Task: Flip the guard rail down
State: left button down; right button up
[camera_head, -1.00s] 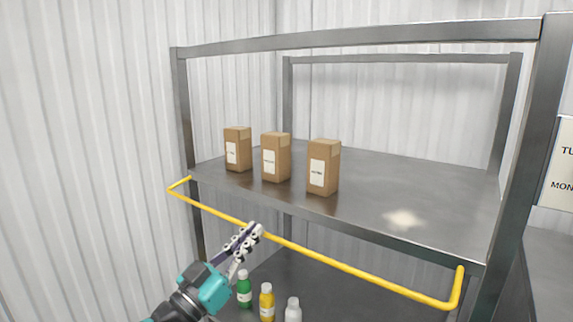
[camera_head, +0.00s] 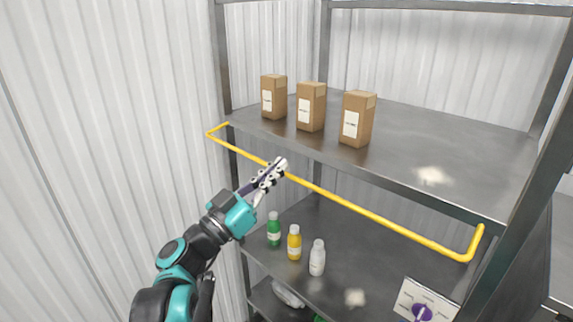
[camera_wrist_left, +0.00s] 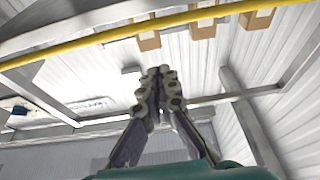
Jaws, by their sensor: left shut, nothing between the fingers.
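The yellow guard rail (camera_head: 345,203) runs along the front of the upper shelf, standing out from it and slightly below the shelf edge. It also crosses the top of the left wrist view (camera_wrist_left: 120,33). My left gripper (camera_head: 280,166) is shut and empty, its fingertips overlapping the rail left of its middle in the head view. In the left wrist view the shut fingertips (camera_wrist_left: 160,72) point toward the rail with a visible gap in the picture. Contact cannot be told. My right gripper is in neither view.
Several-tier metal shelving holds three brown boxes (camera_head: 311,107) on the upper shelf (camera_head: 440,150). Green (camera_head: 273,230), yellow (camera_head: 294,243) and white (camera_head: 317,258) bottles stand on the shelf below. A sign (camera_head: 425,300) is at the lower right. A corrugated wall is at the left.

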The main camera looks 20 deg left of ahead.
pick_arm(q)
jog(key=s+a+f+b, duration=0.1)
jog(key=s+a+f, duration=0.1)
jog(key=s+f, duration=0.4)
jog(key=shift+s+a+f, duration=0.2)
jog(key=shift+s, duration=0.1)
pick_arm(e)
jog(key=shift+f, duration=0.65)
pick_arm(q)
jog(key=shift+s+d, duration=0.1)
jog(key=shift+s, duration=0.05)
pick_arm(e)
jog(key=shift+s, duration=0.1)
